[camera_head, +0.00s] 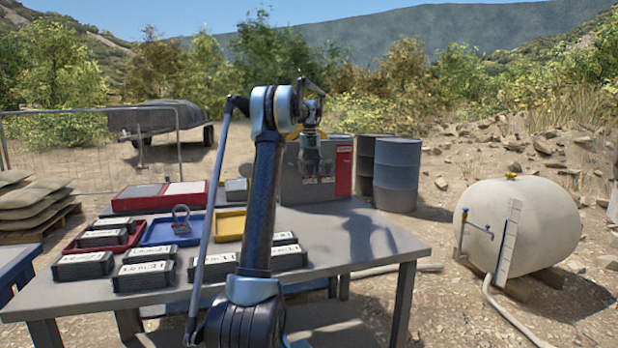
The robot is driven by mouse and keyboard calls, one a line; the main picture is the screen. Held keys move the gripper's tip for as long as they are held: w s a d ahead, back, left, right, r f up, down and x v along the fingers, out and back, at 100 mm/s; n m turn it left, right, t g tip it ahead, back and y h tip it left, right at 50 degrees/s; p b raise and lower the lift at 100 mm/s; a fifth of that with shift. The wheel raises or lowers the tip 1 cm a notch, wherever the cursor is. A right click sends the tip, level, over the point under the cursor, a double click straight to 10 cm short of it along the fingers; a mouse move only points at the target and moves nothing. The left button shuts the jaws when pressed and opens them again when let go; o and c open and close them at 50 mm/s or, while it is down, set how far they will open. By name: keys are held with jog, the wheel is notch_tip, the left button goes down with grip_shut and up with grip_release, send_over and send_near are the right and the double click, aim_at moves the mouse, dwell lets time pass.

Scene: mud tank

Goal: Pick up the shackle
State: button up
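The shackle (181,217) is a small grey metal loop standing upright in the blue tray (157,236) on the table. My arm rises in the middle of the view and bends at the top. My gripper (319,178) hangs down at the arm's far end, in front of a grey and red box. It is to the right of the shackle and well apart from it. The gripper is small here, and its fingers do not show clearly whether they are open or shut. I see nothing held in it.
Several dark labelled boxes (145,275) stand along the table's front. A red tray (125,243) is left of the blue one, and a yellow tray (230,226) is to its right, partly behind my arm. The table's right part (365,240) is clear.

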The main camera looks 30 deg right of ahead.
jog(key=c, duration=0.9)
jog(key=shift+r, duration=1.55)
jog(key=shift+s+r, duration=0.2)
jog(key=shift+r, duration=0.1)
jog(key=s+a, duration=0.1)
jog(key=s, duration=0.4)
jog(key=s+a, duration=0.1)
jog(key=s, duration=0.5)
jog(key=s+a, duration=0.2)
jog(key=s, duration=0.4)
jog(key=shift+a, duration=0.1)
